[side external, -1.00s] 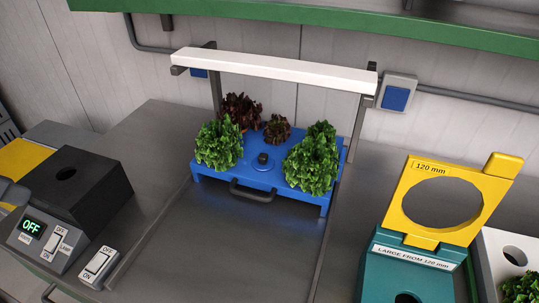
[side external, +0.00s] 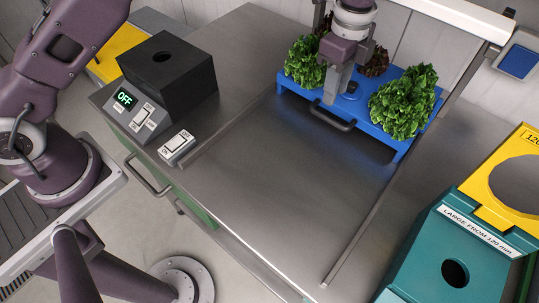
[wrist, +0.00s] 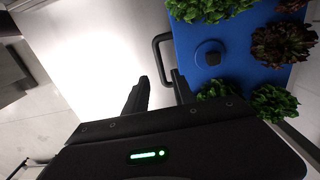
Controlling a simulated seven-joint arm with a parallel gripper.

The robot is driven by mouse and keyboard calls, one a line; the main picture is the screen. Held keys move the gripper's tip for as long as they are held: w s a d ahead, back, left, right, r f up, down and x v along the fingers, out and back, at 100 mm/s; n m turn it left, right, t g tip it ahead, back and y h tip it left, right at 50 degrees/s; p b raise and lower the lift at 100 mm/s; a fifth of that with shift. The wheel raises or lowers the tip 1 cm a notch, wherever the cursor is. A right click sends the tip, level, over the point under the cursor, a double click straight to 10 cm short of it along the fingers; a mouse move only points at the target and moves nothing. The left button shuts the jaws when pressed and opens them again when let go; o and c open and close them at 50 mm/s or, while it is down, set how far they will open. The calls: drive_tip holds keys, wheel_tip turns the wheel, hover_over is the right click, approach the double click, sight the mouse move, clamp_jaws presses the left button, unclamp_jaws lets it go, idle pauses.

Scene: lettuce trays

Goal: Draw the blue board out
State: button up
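The blue board (side external: 362,112) stands at the back of the steel bench, holding green and dark red lettuces and a dark round knob. A dark handle (side external: 331,121) sticks out from its front edge. My gripper (side external: 334,95) is over the front of the board, close to the handle. In the wrist view my gripper (wrist: 161,82) has its two fingers apart with nothing clamped. The handle (wrist: 155,58) runs from the blue board (wrist: 190,52) towards the gap between the fingertips. I cannot tell whether they touch it. My gripper hides part of the board in the side view.
The bench top (side external: 290,170) in front of the board is clear between two rails. A black box (side external: 170,72) with an OFF display and a switch (side external: 176,147) stand left. A teal bin (side external: 450,250) with a yellow ring plate (side external: 495,210) stands right. A white lamp bar (side external: 455,14) spans above.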

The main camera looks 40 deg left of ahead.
sight(328, 117)
wheel_tip(328, 117, down, 9)
drive_tip(key=shift+f, duration=0.2)
drive_tip(key=shift+c, duration=0.9)
clamp_jaws()
drive_tip(key=shift+a+f, duration=0.1)
drive_tip(key=shift+f, duration=0.15)
drive_tip(key=s, duration=2.7)
drive_tip(key=shift+s, duration=0.25)
drive_tip(key=shift+o, duration=1.5)
unclamp_jaws()
drive_tip(key=shift+w, duration=0.1)
